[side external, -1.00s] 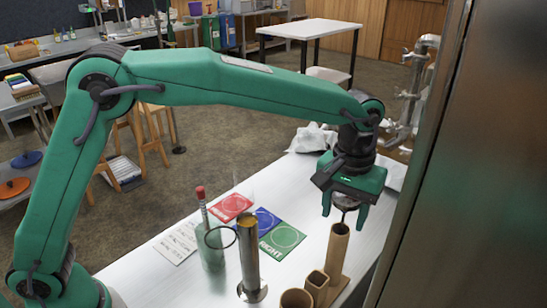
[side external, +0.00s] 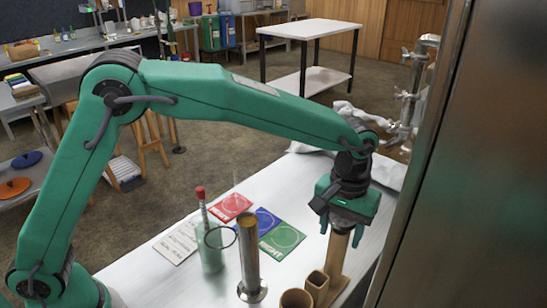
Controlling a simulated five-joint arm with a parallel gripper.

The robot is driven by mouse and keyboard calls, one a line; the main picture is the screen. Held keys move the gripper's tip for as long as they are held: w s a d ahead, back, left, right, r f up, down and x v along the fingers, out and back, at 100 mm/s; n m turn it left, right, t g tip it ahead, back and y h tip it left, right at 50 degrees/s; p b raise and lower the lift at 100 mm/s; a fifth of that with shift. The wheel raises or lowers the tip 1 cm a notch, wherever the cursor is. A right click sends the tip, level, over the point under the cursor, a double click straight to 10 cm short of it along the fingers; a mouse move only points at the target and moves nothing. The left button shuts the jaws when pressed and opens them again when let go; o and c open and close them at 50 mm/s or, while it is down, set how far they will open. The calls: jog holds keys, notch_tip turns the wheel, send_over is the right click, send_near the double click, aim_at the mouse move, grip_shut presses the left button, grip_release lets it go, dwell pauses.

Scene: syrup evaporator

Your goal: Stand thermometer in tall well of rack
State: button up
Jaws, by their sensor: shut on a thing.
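The rack is a brown wooden stand at the front right of the bench. Its tall well (side external: 336,262) is the upright tube at the back, with a short square well (side external: 317,280) and a round well (side external: 296,298) in front. My gripper (side external: 340,233) points down right over the tall well, fingers on either side of its top. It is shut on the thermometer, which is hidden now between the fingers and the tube. I cannot tell whether its stem is inside the well.
A metal cylinder (side external: 249,255) with amber liquid stands left of the rack. Beside it is a greenish jar (side external: 211,255) holding a red-topped stick (side external: 201,198). Red (side external: 230,207), blue (side external: 262,221) and green (side external: 282,241) cards lie flat behind. A steel wall (side external: 450,180) bounds the right.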

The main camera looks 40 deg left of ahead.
jog(key=shift+f, duration=0.8)
jog(key=o, duration=0.9)
jog(key=shift+o, duration=0.2)
jog(key=o, duration=0.5)
jog(key=shift+r, duration=0.1)
jog(key=shift+r, duration=3.6)
